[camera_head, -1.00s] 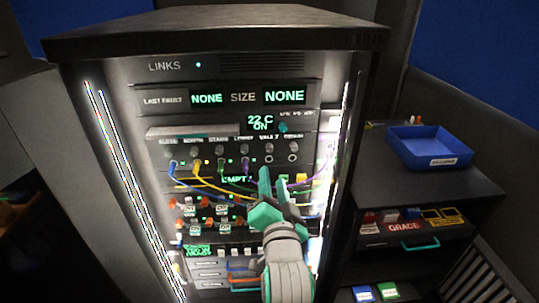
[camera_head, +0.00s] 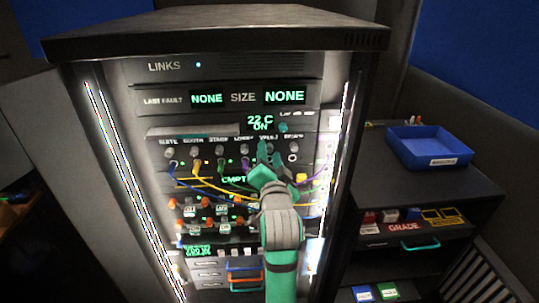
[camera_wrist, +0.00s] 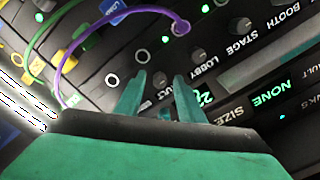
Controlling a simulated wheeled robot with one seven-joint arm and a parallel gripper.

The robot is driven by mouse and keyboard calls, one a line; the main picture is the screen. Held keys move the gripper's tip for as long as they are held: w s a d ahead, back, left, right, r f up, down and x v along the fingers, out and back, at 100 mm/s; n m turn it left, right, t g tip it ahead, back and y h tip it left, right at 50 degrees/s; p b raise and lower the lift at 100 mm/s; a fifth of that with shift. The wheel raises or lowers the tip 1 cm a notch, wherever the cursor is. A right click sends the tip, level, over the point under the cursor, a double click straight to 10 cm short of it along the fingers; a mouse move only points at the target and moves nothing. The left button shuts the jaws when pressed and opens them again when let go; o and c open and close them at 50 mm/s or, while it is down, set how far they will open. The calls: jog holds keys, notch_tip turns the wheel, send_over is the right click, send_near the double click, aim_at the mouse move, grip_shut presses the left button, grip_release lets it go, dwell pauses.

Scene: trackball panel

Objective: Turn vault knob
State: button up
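The vault knob (camera_wrist: 160,80) is a small dark round knob on the rack panel. In the wrist view it shows between the two teal fingertips of my gripper (camera_wrist: 160,76), which stand apart on either side of it. I cannot tell whether the fingers touch it. The partly covered VAULT label is beside the fingers. In the head view my gripper (camera_head: 269,149) is at the knob row, under the VAULT label, and hides the knob. The lobby knob (camera_wrist: 198,53) is the neighbour, just outside the right finger in the wrist view.
An empty jack (camera_wrist: 141,52) lies near the vault knob. A purple cable (camera_wrist: 66,56) loops from a jack close by. Yellow and blue cables (camera_head: 218,188) hang across the rack front. A side cabinet with a blue tray (camera_head: 430,148) stands at the right.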

jog(key=shift+w, duration=0.1)
grip_shut()
jog(key=shift+n, duration=0.3)
jog(key=n, duration=0.3)
jog(key=shift+n, duration=0.3)
jog(key=n, duration=0.4)
jog(key=shift+d, duration=0.1)
jog(key=n, duration=0.5)
jog(key=shift+d, duration=0.1)
jog(key=n, duration=0.4)
jog(key=shift+n, duration=0.3)
